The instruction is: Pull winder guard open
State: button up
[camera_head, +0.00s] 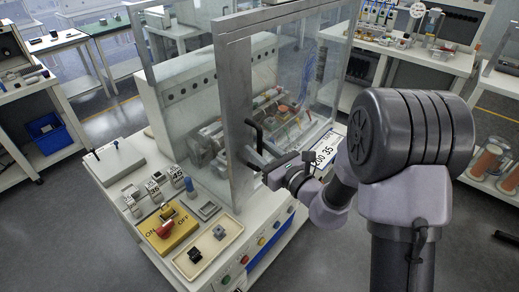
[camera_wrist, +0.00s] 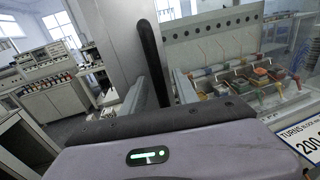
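The winder guard is a clear panel in a grey metal frame (camera_head: 235,95) standing on the white winder bench. A black handle (camera_head: 257,136) is fixed to the frame's upright; it stands as a dark bar in the wrist view (camera_wrist: 152,62). My gripper (camera_head: 264,171) is at the lower part of this handle. In the wrist view the gripper's dark front edge hides the handle's lower end.
Behind the guard are the winding parts (camera_head: 270,110) and a white panel with holes. The bench front carries a yellow ON/OFF switch box (camera_head: 167,229), a tray (camera_head: 208,248) and small weights. A number sign (camera_head: 326,150) is right of my gripper.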

grip_shut()
dwell(1.3)
